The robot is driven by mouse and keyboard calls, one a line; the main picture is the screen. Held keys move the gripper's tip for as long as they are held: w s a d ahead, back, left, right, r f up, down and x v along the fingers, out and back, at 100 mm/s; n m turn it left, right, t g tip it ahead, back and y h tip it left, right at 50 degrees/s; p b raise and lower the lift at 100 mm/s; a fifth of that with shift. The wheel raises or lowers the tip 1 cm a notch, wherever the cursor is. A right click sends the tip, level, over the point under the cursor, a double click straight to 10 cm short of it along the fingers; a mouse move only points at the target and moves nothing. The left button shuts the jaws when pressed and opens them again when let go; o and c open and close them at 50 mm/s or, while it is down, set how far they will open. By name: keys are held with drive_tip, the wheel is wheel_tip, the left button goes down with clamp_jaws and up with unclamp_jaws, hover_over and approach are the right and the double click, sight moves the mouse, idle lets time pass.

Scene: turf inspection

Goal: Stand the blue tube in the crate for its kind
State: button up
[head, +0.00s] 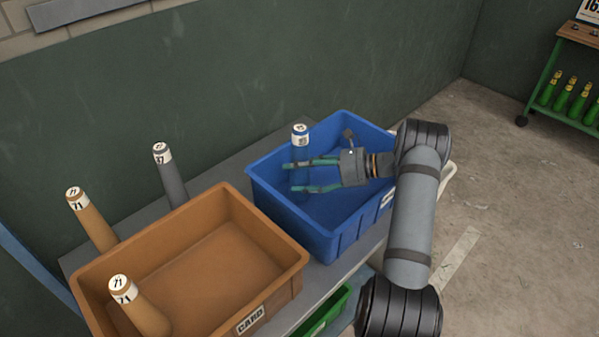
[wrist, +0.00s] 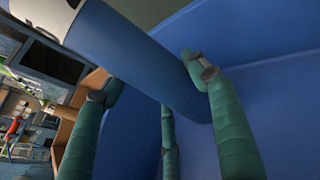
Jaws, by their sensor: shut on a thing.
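The blue tube (head: 301,151) has a white printed band and a pale cap at its top. It is near upright at the back left inside the blue crate (head: 345,240), its top above the rim. My gripper (head: 289,177) reaches in from the right, its teal fingers shut on the tube. The wrist view shows the tube (wrist: 140,60) slanting across the picture between the fingers (wrist: 155,80), with blue crate walls behind. Whether the tube's lower end touches the crate floor cannot be told.
An orange-brown crate (head: 285,292) marked CARD stands to the left, with a brown tube (head: 140,305) in its front left corner. Another brown tube (head: 92,222) and a grey tube (head: 172,178) stand behind it. A green crate (head: 328,315) is lower down. A dark green wall is behind.

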sight(308, 172)
drive_tip(key=shift+f, duration=0.15)
drive_tip(key=shift+f+b, duration=0.55)
drive_tip(key=shift+f, duration=0.05)
drive_tip(key=o, duration=1.2)
drive_tip(key=shift+r+p, duration=0.85)
drive_tip(key=shift+r, duration=0.05)
drive_tip(key=v, duration=0.2)
drive_tip(key=b+v, duration=0.1)
drive_tip(key=v, duration=0.4)
drive_tip(key=shift+s+d+f+b, duration=0.1)
drive_tip(key=shift+d+f+b, duration=0.15)
drive_tip(key=shift+d+b, duration=0.1)
